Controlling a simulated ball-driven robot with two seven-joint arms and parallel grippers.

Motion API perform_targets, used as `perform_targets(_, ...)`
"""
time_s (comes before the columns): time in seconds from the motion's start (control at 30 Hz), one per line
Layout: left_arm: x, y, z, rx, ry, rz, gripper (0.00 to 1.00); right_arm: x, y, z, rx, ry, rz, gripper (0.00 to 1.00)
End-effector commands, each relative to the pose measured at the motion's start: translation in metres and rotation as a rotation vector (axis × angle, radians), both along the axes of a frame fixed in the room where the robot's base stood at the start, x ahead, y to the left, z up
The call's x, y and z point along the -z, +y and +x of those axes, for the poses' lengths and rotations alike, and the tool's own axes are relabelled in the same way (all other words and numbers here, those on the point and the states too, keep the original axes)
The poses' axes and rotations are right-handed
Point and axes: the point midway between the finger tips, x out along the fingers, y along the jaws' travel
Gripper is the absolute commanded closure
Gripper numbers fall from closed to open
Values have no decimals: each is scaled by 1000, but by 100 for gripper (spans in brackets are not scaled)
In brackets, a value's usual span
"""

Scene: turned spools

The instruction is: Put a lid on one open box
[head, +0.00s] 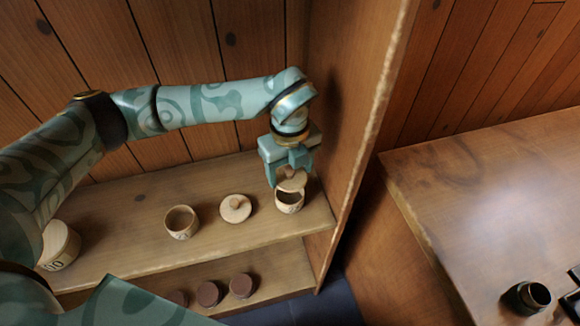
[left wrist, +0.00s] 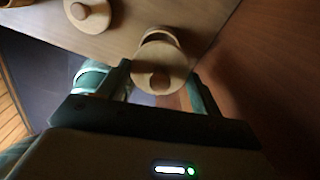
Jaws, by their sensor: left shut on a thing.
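My left gripper (head: 290,172) is shut on a round wooden lid (head: 291,182) with a knob, and the lid also shows between the fingers in the left wrist view (left wrist: 160,68). The held lid is over a small open wooden box (head: 289,204) near the right end of the shelf. A dark gap shows between lid and box in the head view. In the left wrist view the box's rim (left wrist: 160,35) shows past the lid. A second open box (head: 181,223) stands farther left, empty as far as I see. A second lid (head: 236,209) lies between the boxes.
A larger wooden pot (head: 59,246) with dark markings stands at the shelf's left. Several dark brown round pieces (head: 240,286) sit on the lower shelf. A wooden side panel (head: 345,130) rises close right of the gripper. A dark cup (head: 530,297) stands on the right table (head: 480,200).

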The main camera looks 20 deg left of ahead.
Motion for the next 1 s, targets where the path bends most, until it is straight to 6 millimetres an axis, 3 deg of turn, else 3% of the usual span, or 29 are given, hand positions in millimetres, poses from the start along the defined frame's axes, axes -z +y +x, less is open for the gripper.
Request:
perform_targets(0.63, 47, 0, 0, -2, 3, 1, 56, 45, 3, -18, 1, 42, 3, 64)
perform_targets(1.0, 50, 0, 0, -3, 0, 0, 56, 40, 4, -16, 1, 36, 5, 64)
